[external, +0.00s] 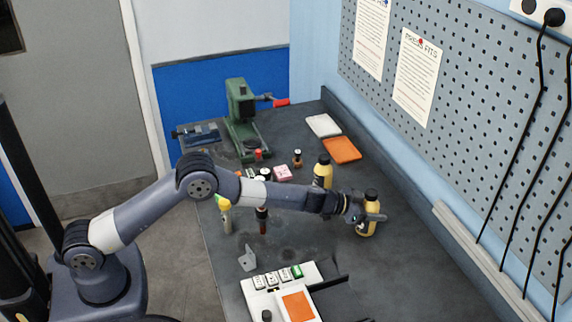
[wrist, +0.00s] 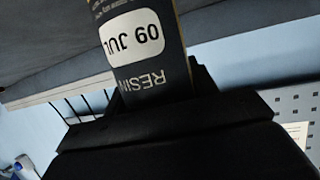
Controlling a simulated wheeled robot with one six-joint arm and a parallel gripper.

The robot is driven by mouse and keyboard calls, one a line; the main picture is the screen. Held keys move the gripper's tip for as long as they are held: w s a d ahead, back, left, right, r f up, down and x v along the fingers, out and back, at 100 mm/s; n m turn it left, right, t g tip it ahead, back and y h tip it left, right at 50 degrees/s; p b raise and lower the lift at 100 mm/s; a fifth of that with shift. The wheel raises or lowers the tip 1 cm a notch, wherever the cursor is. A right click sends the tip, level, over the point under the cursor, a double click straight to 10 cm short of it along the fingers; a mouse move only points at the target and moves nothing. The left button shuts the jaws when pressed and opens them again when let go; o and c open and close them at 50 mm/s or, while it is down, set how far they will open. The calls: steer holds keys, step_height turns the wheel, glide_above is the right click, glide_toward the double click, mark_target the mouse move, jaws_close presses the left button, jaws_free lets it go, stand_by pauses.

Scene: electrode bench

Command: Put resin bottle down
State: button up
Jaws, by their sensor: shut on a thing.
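The resin bottle (external: 369,230) is yellow with a black cap and looks upright, over the right side of the dark bench (external: 400,265). My gripper (external: 366,214) is shut around its upper part. I cannot tell whether its base touches the bench. In the wrist view the bottle (wrist: 143,50) stands between the jaws, with its label reading "RESIN" and "09 JUL" upside down. Its far end is cut off by the frame.
A similar yellow bottle (external: 323,170) stands behind my wrist. An orange tray (external: 341,150) and a white tray (external: 323,126) lie farther back. A green press (external: 240,112) stands at the far end. A white block holder (external: 262,301) is at front left.

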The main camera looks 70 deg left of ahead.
steer(key=shift+f, duration=0.1)
steer(key=o, duration=1.5)
steer(key=shift+c, duration=0.2)
steer(key=shift+b+v, duration=0.8)
steer(key=shift+b, duration=0.15)
steer(key=b+v, duration=0.3)
steer(key=v, duration=0.3)
